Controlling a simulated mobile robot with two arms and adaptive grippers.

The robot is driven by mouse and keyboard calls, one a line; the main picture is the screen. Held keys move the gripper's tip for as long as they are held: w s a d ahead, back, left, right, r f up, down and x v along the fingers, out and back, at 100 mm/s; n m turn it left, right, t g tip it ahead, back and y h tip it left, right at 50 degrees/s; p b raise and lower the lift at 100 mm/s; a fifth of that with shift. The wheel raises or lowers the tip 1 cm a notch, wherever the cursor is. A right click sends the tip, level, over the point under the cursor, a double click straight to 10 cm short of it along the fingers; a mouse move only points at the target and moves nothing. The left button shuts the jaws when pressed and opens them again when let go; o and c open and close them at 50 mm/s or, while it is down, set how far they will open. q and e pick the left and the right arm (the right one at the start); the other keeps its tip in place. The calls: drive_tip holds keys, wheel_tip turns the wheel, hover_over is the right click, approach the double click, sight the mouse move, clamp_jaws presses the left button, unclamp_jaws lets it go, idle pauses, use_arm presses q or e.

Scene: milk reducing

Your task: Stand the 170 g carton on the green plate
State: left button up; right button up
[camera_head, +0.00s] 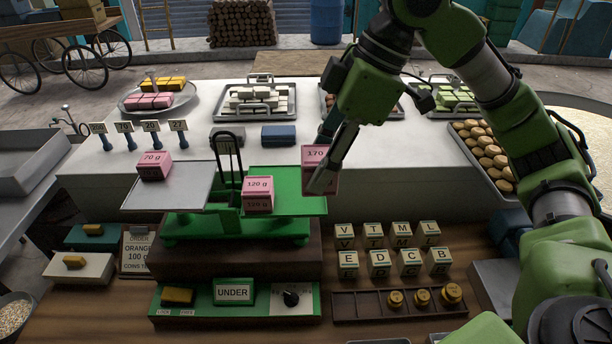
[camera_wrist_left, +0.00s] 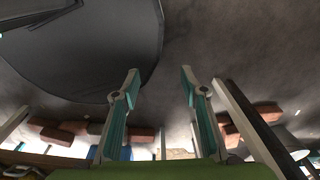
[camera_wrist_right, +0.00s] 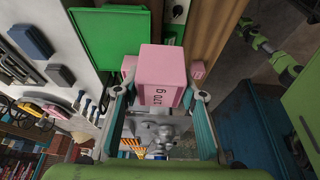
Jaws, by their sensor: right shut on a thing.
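The pink 170 g carton (camera_head: 314,154) is held in my right gripper (camera_head: 328,180) at the right edge of the green plate (camera_head: 290,182). The fingers hide part of it in the head view. The right wrist view shows this carton (camera_wrist_right: 162,65) between the two fingers, with a green panel (camera_wrist_right: 108,38) beyond it. I cannot tell how far it is above the plate. My left gripper (camera_wrist_left: 160,80) is open and empty in the left wrist view.
The scale's grey plate (camera_head: 180,188) holds a 70 g carton (camera_head: 154,165). A display (camera_head: 234,292) reads UNDER. Lettered blocks (camera_head: 380,262) stand right of the scale. Trays of goods line the back of the white counter (camera_head: 230,100). The green plate's back part is clear.

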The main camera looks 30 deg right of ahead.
drive_tip(key=w+f, duration=0.2)
drive_tip(key=w+d+f, duration=0.1)
drive_tip(key=w+f, duration=0.1)
drive_tip(key=shift+w+f+p, duration=0.25)
drive_tip(key=shift+p, duration=0.1)
drive_tip(key=shift+w+f, duration=0.35)
drive_tip(key=shift+f, duration=0.1)
drive_tip(key=f, duration=0.3)
drive_tip(key=shift+w+d+f+p, duration=0.1)
drive_tip(key=shift+w+d+p, duration=0.05)
drive_tip(key=shift+w+p, duration=0.2)
use_arm(q)
drive_tip(key=shift+w+r, duration=0.85)
drive_tip(key=shift+r, duration=0.2)
use_arm(e)
drive_tip(key=shift+f, duration=0.4)
drive_tip(key=shift+s, duration=0.1)
drive_tip(key=o, duration=1.2)
drive_tip(key=shift+f, duration=0.15)
